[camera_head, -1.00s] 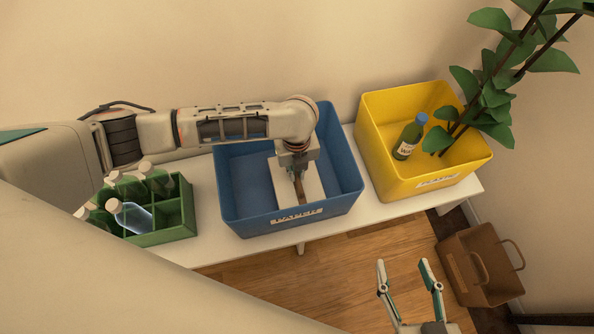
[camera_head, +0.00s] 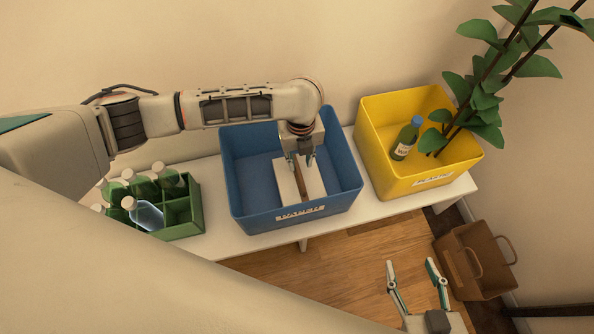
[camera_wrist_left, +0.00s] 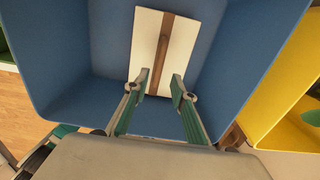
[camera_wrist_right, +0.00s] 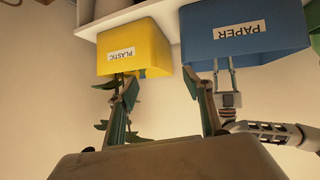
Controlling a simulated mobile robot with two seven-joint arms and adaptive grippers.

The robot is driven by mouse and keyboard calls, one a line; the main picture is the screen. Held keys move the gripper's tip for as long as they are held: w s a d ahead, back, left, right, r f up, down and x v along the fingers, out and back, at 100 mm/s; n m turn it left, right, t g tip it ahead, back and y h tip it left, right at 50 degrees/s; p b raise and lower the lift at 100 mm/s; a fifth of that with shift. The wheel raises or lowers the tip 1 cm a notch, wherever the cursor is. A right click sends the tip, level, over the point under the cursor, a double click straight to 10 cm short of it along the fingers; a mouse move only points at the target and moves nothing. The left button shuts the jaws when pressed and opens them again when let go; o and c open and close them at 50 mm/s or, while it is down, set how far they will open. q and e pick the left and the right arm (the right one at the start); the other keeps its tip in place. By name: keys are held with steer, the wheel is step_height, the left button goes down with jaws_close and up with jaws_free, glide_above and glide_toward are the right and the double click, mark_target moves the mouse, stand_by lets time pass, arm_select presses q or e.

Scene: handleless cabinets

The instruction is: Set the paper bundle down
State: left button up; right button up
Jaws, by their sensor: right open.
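The paper bundle (camera_head: 314,182), white with a brown band, lies on the floor of the blue bin (camera_head: 250,212). In the left wrist view the bundle (camera_wrist_left: 182,45) lies flat beyond the fingertips. My left gripper (camera_head: 301,158) is open just above the bundle; in the left wrist view its fingers (camera_wrist_left: 157,88) stand apart on either side of the band, with nothing held. My right gripper (camera_head: 411,264) is open and empty in front of the shelf; it also shows in the right wrist view (camera_wrist_right: 159,78). The blue bin's label (camera_wrist_right: 240,30) reads PAPER.
A yellow bin (camera_head: 395,185) labelled PLASTIC holds a green bottle (camera_head: 406,140). A green crate (camera_head: 187,228) with several bottles stands at the left. A white shelf (camera_head: 285,236) carries them. A brown basket (camera_head: 462,280) is on the floor at right, near a plant (camera_head: 487,85).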

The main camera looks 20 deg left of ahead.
arm_select(q)
step_height(320, 180, up, 5)
steer(key=shift+s+f+p, duration=0.1)
steer(key=shift+f+p, duration=0.05)
steer(key=shift+p, duration=0.55)
arm_select(e)
steer(key=shift+s+d+f+g+h, duration=0.3)
steer(key=shift+s+d+f, duration=0.6)
steer(key=shift+d+f, duration=0.15)
steer(key=shift+w+r, duration=0.15)
steer(key=shift+r, duration=0.05)
